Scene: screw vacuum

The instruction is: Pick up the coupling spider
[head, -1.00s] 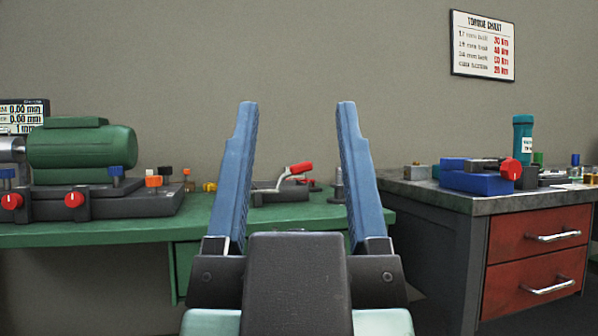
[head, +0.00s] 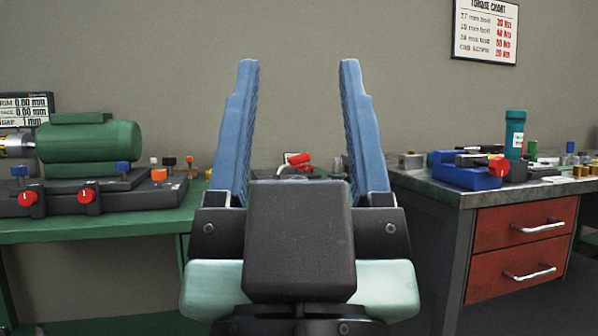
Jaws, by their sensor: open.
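My gripper (head: 299,62) is in the middle of the head view, with its two blue fingers pointing up and spread wide. It is open, and nothing shows held between the fingers. I cannot make out the coupling spider for certain. Small coloured parts lie on the green bench (head: 90,230), too small to tell apart. The gripper hides part of the bench's right end.
A green motor (head: 90,143) on a dark base with red knobs stands on the bench at left. A red-handled clamp (head: 298,160) shows between the fingers. At right is a metal-topped cabinet (head: 440,190) with red drawers, bearing a blue vise (head: 465,177) and a teal bottle (head: 515,133).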

